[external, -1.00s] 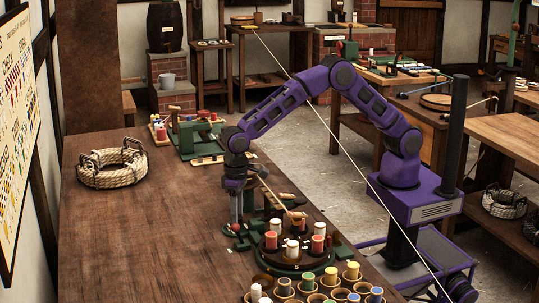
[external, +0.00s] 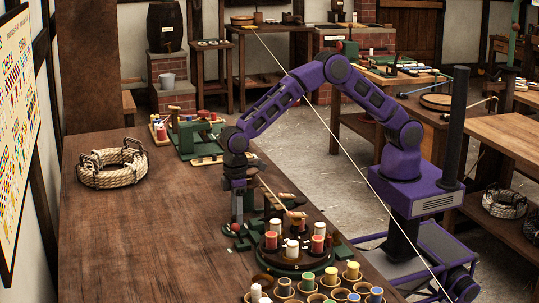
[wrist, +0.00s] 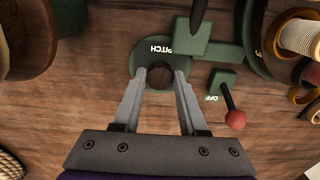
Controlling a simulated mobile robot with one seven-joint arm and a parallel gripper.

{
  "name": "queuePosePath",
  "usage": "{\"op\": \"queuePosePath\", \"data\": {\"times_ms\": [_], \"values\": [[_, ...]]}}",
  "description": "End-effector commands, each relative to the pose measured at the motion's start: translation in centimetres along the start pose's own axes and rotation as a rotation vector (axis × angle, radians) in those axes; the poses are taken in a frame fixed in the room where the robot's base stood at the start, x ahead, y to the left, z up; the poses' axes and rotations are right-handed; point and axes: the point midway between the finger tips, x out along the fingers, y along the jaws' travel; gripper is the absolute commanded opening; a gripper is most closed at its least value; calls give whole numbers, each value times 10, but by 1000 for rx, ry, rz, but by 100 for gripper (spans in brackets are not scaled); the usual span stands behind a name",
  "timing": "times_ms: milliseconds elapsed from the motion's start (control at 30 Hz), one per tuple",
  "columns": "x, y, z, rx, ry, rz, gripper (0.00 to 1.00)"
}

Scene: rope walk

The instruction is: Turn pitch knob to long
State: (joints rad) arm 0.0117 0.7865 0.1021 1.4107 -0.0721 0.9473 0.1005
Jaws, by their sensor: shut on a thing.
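The pitch knob (wrist: 160,76) is a small dark round knob on a green base marked "PITCH" (wrist: 160,49) in the wrist view. My gripper (wrist: 162,76) points straight down with its fingertips on either side of the knob, shut on it. In the external view my gripper (external: 238,221) is low over the green fittings beside the round bobbin stand. The knob is hidden there. I see no "long" mark, and which way the knob points cannot be told.
A red-balled lever (wrist: 235,119) by an "OFF" mark sits close to the right finger in the wrist view. The round stand with bobbins (external: 291,268) is close by.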

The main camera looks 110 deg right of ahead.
Motion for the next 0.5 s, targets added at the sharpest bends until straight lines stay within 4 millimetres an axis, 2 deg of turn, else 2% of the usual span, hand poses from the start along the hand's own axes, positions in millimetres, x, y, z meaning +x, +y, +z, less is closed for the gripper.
{"op": "queuePosePath", "data": {"times_ms": [200,500], "values": [[0,0,0,-102,-1,-1,0],[0,0,0,-155,-1,0,0]]}}
